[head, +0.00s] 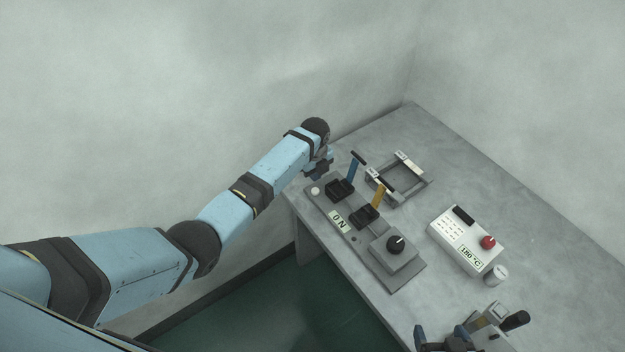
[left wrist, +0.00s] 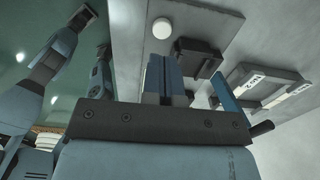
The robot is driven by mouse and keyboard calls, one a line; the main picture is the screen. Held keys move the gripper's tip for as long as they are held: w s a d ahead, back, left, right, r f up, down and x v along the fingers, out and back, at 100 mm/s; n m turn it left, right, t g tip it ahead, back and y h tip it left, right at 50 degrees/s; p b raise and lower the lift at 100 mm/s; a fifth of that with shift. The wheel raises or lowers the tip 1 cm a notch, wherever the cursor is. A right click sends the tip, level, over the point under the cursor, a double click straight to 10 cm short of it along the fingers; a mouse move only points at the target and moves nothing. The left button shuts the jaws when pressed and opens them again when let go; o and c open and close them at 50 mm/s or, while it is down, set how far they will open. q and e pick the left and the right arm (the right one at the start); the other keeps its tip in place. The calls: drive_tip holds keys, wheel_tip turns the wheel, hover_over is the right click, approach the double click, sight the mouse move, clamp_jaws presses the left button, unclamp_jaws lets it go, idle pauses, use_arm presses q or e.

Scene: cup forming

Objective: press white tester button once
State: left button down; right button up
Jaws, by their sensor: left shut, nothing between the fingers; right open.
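The white round button (head: 315,190) sits at the far left end of the grey control panel (head: 402,280). It also shows in the left wrist view (left wrist: 162,28), near the top. My left gripper (head: 321,173) is shut and empty, just above and beside that end of the panel. In the left wrist view its closed fingers (left wrist: 165,72) point up towards the button, with a visible gap in the picture; I cannot tell the exact height. My right gripper (head: 441,337) is open at the bottom edge of the head view, partly cut off.
A metal frame (head: 418,187) lies behind. A white box (head: 452,231) reads 180 °C and has a red knob (head: 488,242).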

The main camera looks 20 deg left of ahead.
use_arm(q)
wheel_tip(320, 180, up, 6)
drive_tip(key=shift+d+r, duration=0.15)
drive_tip(key=shift+r, duration=0.1)
use_arm(e)
drive_tip(key=shift+d+f, duration=0.2)
drive_tip(key=shift+f, duration=0.25)
use_arm(q)
drive_tip(key=shift+w, duration=0.15)
use_arm(e)
drive_tip(key=shift+w, duration=0.1)
